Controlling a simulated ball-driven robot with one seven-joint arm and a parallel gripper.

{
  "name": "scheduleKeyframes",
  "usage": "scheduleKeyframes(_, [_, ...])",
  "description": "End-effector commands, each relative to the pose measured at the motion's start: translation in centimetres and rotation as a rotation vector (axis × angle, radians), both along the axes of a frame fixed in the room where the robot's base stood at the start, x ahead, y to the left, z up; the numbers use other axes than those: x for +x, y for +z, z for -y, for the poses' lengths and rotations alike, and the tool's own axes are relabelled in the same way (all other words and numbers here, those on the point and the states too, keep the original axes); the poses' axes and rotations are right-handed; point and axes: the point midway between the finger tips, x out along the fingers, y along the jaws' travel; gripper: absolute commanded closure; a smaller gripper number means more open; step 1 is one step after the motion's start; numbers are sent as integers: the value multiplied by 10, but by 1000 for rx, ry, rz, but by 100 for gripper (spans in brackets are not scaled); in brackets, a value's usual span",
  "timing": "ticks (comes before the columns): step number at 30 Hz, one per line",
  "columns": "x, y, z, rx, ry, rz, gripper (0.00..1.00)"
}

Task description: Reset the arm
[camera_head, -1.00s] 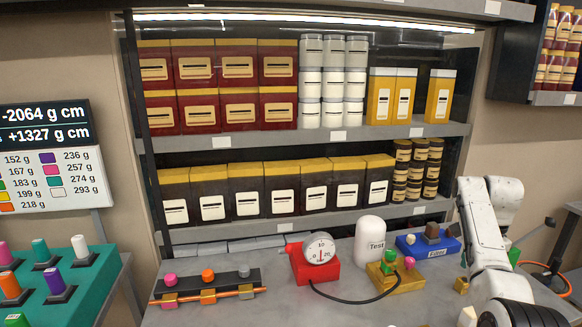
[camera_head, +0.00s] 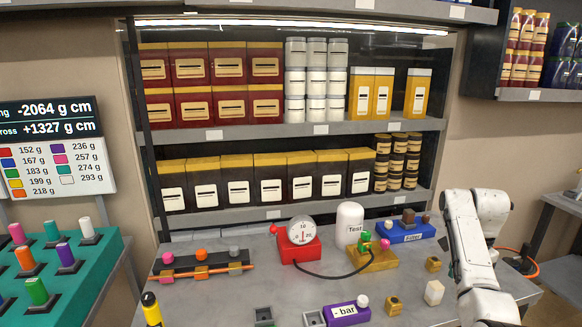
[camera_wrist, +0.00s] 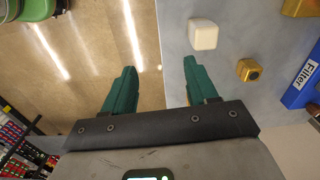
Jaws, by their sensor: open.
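My white arm (camera_head: 470,245) stands at the right side of the grey table in the head view, folded with its lower part leaving the bottom of the picture. My gripper (camera_wrist: 158,75) shows in the wrist view with its two green fingers wide apart and nothing between them. It hangs over the table's edge, with floor under the left finger and table under the right one. A white block (camera_wrist: 203,35) and a small brass block (camera_wrist: 249,70) lie on the table ahead of the right finger. In the head view the gripper itself cannot be made out.
On the table are a red gauge (camera_head: 300,240), a white Test tank (camera_head: 349,224), a brass valve block (camera_head: 372,257), a blue Filter block (camera_head: 408,232), a purple bar block (camera_head: 347,314) and a yellow bottle (camera_head: 152,308). Shelves (camera_head: 290,132) stand behind. A teal peg board (camera_head: 100,255) is at left.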

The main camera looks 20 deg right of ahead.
Motion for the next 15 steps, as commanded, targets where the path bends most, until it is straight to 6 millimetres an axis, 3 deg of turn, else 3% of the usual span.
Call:
scheduleKeyframes(10, [1, -58, -58, -12, 203, -2, 42])
scheduleKeyframes(15, [-9, -102, -111, -23, 387, -3, 42])
